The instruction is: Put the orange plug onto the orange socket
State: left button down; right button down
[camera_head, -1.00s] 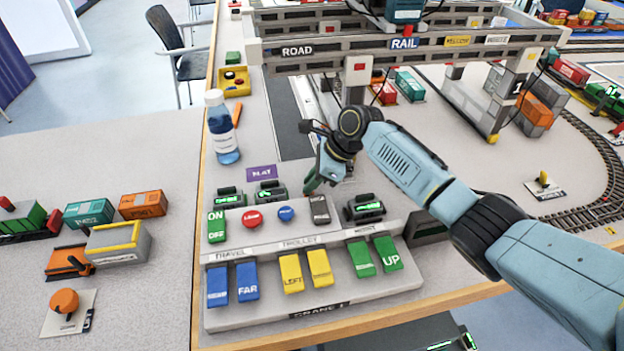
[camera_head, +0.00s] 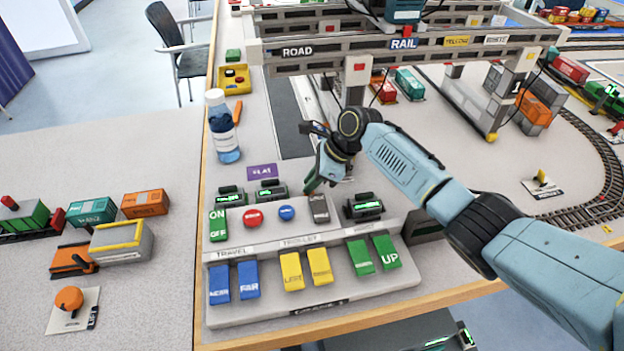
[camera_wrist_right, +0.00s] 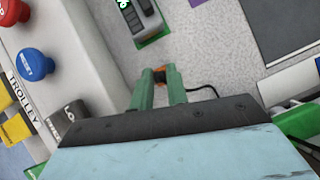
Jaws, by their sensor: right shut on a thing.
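My right gripper (camera_head: 311,184) reaches in from the right, over the back of the crane console. In the right wrist view its green fingers (camera_wrist_right: 158,88) are shut on a small orange and black piece, the orange plug (camera_wrist_right: 159,76), at their tips. A black cable (camera_wrist_right: 203,90) runs off beside the fingers to the right. In the head view the plug is hidden by the gripper. I cannot pick out the orange socket in either view. My left gripper is not in view.
The console (camera_head: 300,240) carries several coloured switches and buttons. The gantry crane (camera_head: 400,45) rises just behind my right wrist. Toy wagons and an orange knob (camera_head: 69,298) sit on the left table.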

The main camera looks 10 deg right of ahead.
jog(key=shift+f+p, duration=0.1)
jog(key=shift+p, duration=0.5)
dwell(1.1)
jog(key=c, duration=1.3)
grip_release()
jog(key=shift+o, duration=0.5)
jog(key=o, duration=0.4)
jog(key=shift+r+p, duration=3.5)
jog(key=shift+p, duration=1.25)
